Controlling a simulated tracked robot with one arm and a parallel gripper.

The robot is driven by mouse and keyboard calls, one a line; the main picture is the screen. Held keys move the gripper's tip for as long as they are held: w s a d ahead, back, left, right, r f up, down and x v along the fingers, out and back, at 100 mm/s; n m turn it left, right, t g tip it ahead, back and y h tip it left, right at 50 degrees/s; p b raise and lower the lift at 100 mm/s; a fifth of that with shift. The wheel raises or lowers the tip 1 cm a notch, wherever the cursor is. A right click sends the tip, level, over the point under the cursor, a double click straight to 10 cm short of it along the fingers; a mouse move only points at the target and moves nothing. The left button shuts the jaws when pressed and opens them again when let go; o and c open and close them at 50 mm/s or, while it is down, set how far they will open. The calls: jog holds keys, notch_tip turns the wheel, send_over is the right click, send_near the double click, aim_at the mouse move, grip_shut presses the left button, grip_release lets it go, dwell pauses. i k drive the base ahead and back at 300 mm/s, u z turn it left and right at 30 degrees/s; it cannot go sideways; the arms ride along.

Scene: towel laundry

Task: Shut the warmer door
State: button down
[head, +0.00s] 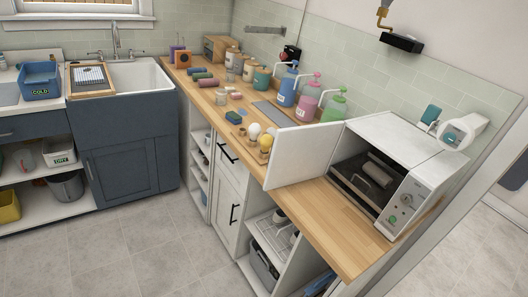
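The warmer (395,145) is a white box on the right end of the wooden counter. Its white door (303,156) stands wide open, swung out to the left and upright over the counter's front edge. The dark inside shows, with a grey rolled shape (379,172) on a dark tray. A control panel with a dial and a green button (393,219) is on the right of its front. I cannot make out my gripper in this view.
Pump bottles (308,102) stand behind the door, and two round-topped items (266,142) stand close to its left. Rolled towels and jars fill the far counter. A sink (130,76) is at the back left. The tiled floor (130,245) in front is clear.

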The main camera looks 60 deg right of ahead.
aim_at(298, 154)
jog(key=u, duration=0.1)
jog(key=i, duration=4.15)
jog(key=z, duration=4.15)
